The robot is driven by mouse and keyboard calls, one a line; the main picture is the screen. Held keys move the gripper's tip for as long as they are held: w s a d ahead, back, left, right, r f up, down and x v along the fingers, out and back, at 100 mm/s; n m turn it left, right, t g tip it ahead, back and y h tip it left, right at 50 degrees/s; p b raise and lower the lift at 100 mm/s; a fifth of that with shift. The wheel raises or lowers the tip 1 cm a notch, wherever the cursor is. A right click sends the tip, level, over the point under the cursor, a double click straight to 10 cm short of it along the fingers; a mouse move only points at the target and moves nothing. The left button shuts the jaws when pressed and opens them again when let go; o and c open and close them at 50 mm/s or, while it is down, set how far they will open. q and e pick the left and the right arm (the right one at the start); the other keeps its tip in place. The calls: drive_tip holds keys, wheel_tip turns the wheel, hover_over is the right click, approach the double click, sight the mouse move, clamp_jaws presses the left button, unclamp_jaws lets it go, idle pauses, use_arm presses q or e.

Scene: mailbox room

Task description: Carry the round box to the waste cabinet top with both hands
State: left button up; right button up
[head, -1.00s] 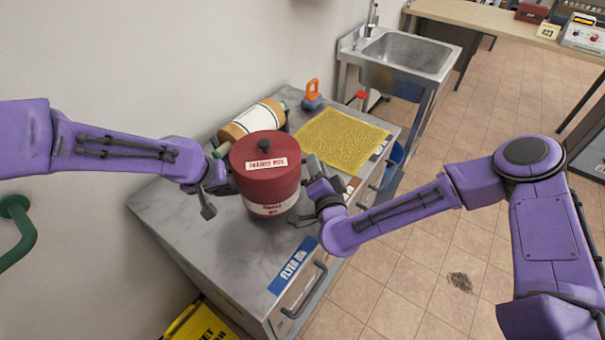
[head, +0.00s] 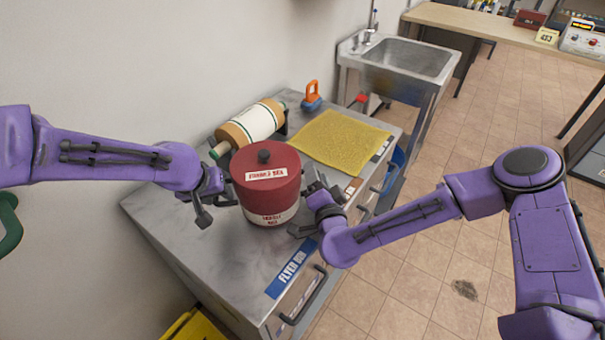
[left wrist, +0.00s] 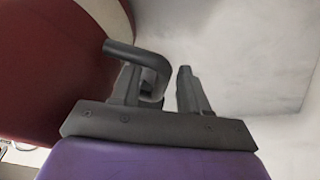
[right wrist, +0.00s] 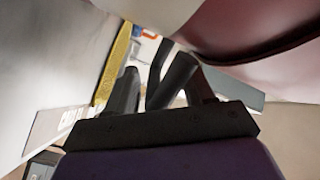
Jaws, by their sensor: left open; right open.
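My left gripper (head: 215,206) is open at the box's left side. In the left wrist view a dark bent handle (left wrist: 140,52) of the box lies between its fingers (left wrist: 160,90). My right gripper (head: 306,208) is open at the right side. In the right wrist view a dark handle (right wrist: 172,82) shows between its fingers (right wrist: 165,90). The box's underside is hidden.
Behind the box lie a banded roll (head: 250,127), a yellow mat (head: 340,140) and an orange-and-blue object (head: 312,95). A sink (head: 405,60) stands beyond. The top's front left is clear.

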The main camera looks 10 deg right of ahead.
drive_tip(key=shift+s, duration=0.1)
use_arm(q)
drive_tip(key=v, duration=1)
drive_tip(key=shift+r, duration=0.2)
use_arm(e)
drive_tip(key=s, duration=1.2)
use_arm(q)
drive_tip(key=shift+s, duration=0.15)
